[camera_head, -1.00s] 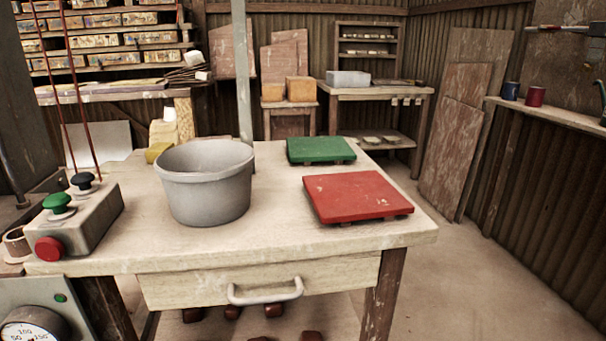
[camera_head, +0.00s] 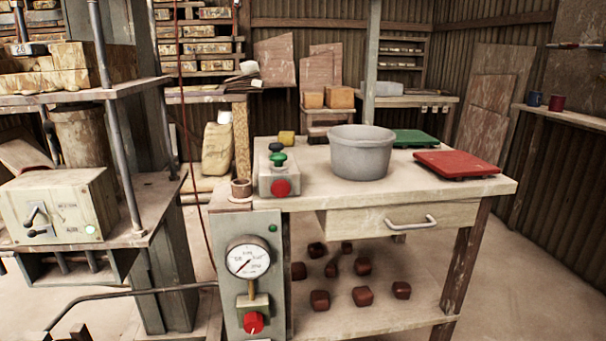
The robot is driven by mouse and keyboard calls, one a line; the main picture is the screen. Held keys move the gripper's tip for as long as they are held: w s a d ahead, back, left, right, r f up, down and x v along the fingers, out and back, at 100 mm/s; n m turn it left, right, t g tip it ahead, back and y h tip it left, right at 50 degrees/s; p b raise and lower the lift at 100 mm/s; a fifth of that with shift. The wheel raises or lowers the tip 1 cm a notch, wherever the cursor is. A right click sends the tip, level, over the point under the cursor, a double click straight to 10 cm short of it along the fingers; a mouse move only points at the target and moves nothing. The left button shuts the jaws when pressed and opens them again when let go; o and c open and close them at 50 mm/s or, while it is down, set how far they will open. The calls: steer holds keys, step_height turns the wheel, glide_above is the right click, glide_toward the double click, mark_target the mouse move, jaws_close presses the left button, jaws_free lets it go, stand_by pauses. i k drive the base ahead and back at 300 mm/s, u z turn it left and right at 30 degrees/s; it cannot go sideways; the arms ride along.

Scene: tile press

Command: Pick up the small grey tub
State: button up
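The small grey tub (camera_head: 361,155) stands upright on the wooden worktable (camera_head: 300,200). It is round, with a wide rim, and sits between the button box and the red board. Its inside is mostly hidden from this low angle. My gripper does not show in the camera view.
A button box (camera_head: 279,178) stands left of the tub. A red board (camera_head: 457,164) and a green board (camera_head: 413,138) lie to its right. A drawer handle (camera_head: 411,223) sticks out in front. A pressure gauge (camera_head: 247,258) and a press with shelves (camera_head: 130,90) stand at left.

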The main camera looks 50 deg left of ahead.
mark_target(359, 153)
steer(key=k, duration=0.45)
steer(key=u, duration=2.55)
steer(key=i, duration=0.1)
steer(key=z, duration=0.35)
